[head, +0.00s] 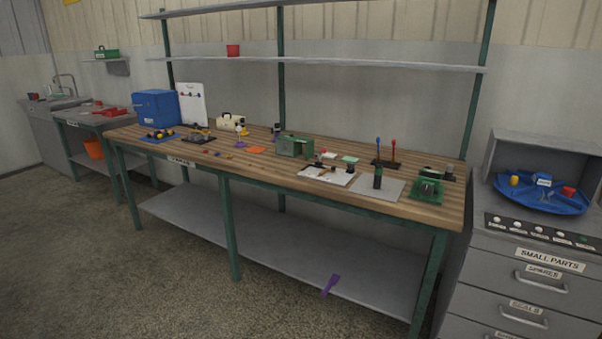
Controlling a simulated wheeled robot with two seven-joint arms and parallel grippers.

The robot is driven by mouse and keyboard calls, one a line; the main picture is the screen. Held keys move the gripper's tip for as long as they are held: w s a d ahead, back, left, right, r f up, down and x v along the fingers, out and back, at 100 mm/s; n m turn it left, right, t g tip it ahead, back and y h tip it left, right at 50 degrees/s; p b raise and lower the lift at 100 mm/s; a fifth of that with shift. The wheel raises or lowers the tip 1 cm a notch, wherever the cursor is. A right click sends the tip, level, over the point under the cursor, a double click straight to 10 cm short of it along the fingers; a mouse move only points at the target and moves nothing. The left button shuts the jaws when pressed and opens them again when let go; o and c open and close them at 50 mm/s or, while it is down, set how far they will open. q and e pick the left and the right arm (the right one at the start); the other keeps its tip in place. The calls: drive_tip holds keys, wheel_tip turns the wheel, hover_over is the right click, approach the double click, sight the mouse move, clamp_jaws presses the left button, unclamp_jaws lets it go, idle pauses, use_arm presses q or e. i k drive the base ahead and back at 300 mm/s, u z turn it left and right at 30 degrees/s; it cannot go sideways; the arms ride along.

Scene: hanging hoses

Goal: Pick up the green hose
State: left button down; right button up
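I see no hose, green or otherwise, that I can make out in the head view. Neither of my grippers shows in it. The green things that show are a green box (294,146) on the middle of the workbench, a green tray (426,190) near its right end, and a small green container (106,52) on a wall shelf at the far left.
A long wooden workbench (260,172) with green legs carries several small items and a blue box (156,108). A grey drawer cabinet (510,290) with a blue round tray (541,199) stands at right. Concrete floor (120,280) is clear in front.

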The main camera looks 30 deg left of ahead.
sight(378, 182)
drive_tip(key=u, duration=0.25)
drive_tip(key=k, duration=0.35)
drive_tip(key=z, duration=1.1)
drive_tip(key=i, duration=0.4)
drive_tip(key=u, duration=0.95)
drive_tip(key=i, duration=1.45)
drive_tip(key=u, duration=1.2)
